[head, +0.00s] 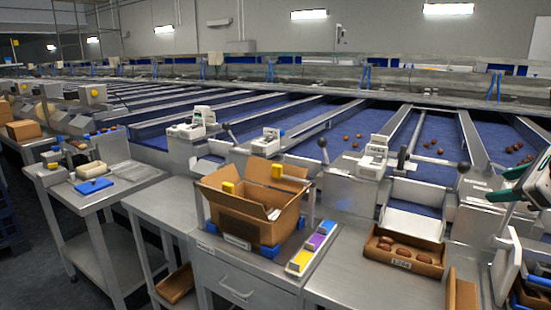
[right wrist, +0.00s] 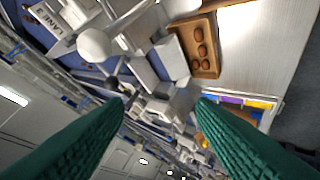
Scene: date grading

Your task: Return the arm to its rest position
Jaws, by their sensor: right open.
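My right gripper (head: 527,186) is at the right edge of the head view, partly cut off, raised above the bench. In the right wrist view its two green ribbed fingers (right wrist: 160,104) are spread wide apart. I see nothing held between them. A cardboard tray of brown dates (head: 403,250) lies on the steel bench, to the left of and below the gripper. The tray also shows in the right wrist view (right wrist: 200,48), beyond the fingers. My left gripper is not in view.
An open cardboard box (head: 238,212) stands on the bench beside a strip of coloured labels (head: 311,247). Another date tray (head: 530,294) is at the lower right edge. Blue sorting lanes (head: 434,136) with scattered dates lie behind. Bare steel shows around the near tray.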

